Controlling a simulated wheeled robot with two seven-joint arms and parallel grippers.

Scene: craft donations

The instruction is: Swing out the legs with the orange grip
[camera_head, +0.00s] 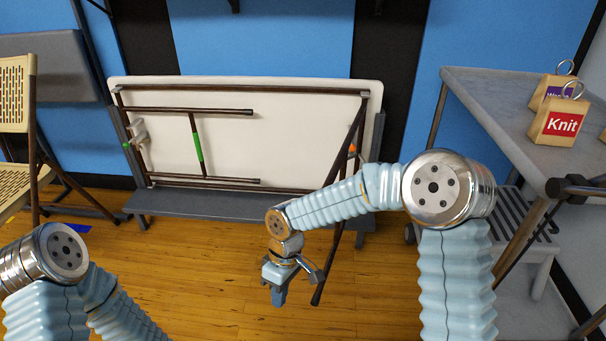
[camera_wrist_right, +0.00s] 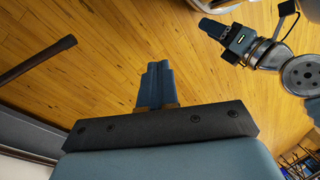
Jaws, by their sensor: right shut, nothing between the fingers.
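A white folding table (camera_head: 270,130) stands on its long edge, its underside facing me. The dark brown legs with the orange grip (camera_head: 352,148), at its right end, stand out from the top towards me. One leg (camera_head: 322,285) reaches down over the floor; my right arm hides part of the pair. The legs with the green grip (camera_head: 198,146) lie flat against the top at left. My right gripper (camera_head: 278,298) is shut and empty, left of that leg's end and apart from it. The right wrist view shows its closed fingers (camera_wrist_right: 155,85), with a brown leg (camera_wrist_right: 40,58) at left. My left gripper (camera_wrist_right: 222,32) shows small there; its jaws are unclear.
The table rests on a low grey stand (camera_head: 230,205). A grey side table (camera_head: 490,100) with a "Knit" tag block (camera_head: 558,122) stands at right. A folding chair (camera_head: 15,130) is at left. The wooden floor (camera_head: 200,290) between my arms is clear.

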